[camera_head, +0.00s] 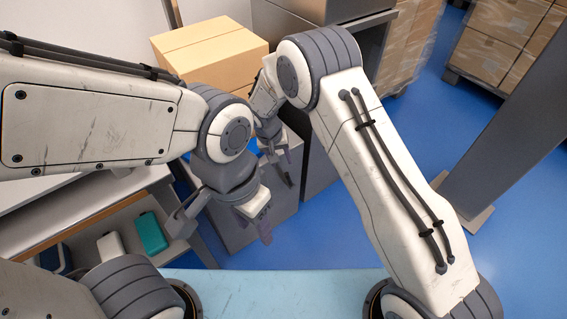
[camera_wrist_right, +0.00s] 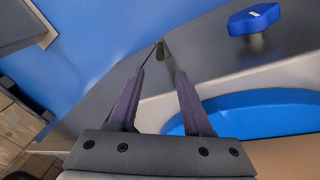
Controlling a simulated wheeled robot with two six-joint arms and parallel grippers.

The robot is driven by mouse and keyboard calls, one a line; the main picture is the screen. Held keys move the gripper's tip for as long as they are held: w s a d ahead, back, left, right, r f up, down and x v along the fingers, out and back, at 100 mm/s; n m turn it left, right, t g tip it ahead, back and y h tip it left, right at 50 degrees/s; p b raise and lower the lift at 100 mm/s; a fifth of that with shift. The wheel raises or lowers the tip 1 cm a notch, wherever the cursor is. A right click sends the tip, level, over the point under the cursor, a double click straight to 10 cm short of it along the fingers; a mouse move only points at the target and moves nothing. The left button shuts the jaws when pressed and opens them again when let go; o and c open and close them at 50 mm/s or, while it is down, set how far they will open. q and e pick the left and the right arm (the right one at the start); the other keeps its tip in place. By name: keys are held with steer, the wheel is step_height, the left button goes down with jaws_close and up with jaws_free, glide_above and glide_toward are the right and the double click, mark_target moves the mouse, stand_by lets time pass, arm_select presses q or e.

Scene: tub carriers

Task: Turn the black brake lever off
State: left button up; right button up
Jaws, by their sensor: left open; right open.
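In the right wrist view, the small black brake lever (camera_wrist_right: 161,50) stands on a dark grey panel, just past my right fingertips and roughly in line with the gap between them. My right gripper (camera_wrist_right: 160,76) is open and empty, and its fingers look apart from the lever. In the head view, my right gripper (camera_head: 283,163) points down beside a grey cabinet, and the lever cannot be made out there. My left gripper (camera_head: 222,228) is open and empty, lower and nearer, in front of the shelf unit.
A blue lobed knob (camera_wrist_right: 254,18) sits on the panel right of the lever, and a large blue curved part (camera_wrist_right: 245,114) is close by the right finger. A cardboard box (camera_head: 212,50) stands behind the arms. A grey post (camera_head: 510,130) stands at right; blue floor is free between.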

steer(key=shift+r, duration=0.25)
steer(key=shift+c, duration=0.3)
